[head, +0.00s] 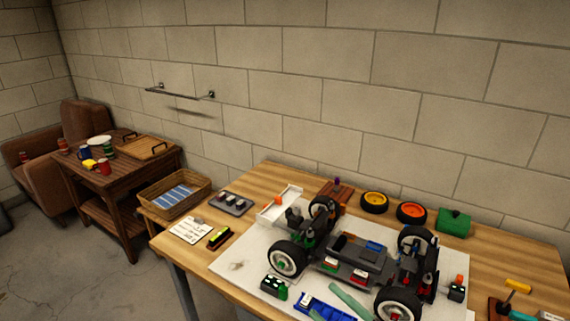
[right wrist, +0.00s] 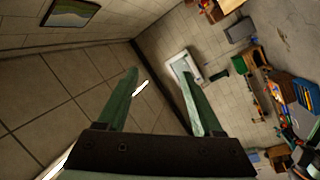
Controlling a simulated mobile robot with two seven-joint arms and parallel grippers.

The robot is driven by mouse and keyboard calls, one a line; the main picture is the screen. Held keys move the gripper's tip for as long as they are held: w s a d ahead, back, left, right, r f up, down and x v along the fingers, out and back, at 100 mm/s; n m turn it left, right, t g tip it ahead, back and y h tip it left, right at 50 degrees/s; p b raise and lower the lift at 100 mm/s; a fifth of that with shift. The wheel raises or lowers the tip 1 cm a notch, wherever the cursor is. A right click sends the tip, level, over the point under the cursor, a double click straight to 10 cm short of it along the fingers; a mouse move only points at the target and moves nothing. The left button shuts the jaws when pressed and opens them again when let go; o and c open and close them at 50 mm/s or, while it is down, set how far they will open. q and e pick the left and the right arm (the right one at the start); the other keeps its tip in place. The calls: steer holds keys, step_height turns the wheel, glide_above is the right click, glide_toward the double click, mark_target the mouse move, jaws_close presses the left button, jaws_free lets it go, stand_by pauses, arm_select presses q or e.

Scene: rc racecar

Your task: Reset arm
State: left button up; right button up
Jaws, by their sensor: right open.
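My right gripper (right wrist: 158,68) is open, with its two green fingers apart and nothing between them in the right wrist view. It points away from the table, toward walls and a tiled surface. The racecar (head: 352,258), a dark chassis with large black tyres and white rims, stands on a white mat (head: 232,262) on the wooden table. No gripper visibly touches it.
Orange-rimmed wheels (head: 374,202) and a green box (head: 453,222) stand at the table's back. A blue part (head: 322,306) lies in front of the car. A wicker basket (head: 174,194) and a wooden side table (head: 113,178) stand left. Space above the table looks clear.

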steer(key=s+d+f+m+h, duration=0.3)
steer(key=d+f+m+h, duration=0.3)
steer(key=f+m+h, duration=0.3)
steer(key=s+d+f+m+g+h, duration=0.2)
steer(key=s+f+m+g, duration=0.3)
steer(key=s+f, duration=0.7)
step_height(320, 180, down, 3)
steer(key=shift+s+r+m, duration=0.2)
steer(key=shift+s+m, duration=0.2)
steer(key=shift+m, duration=0.8)
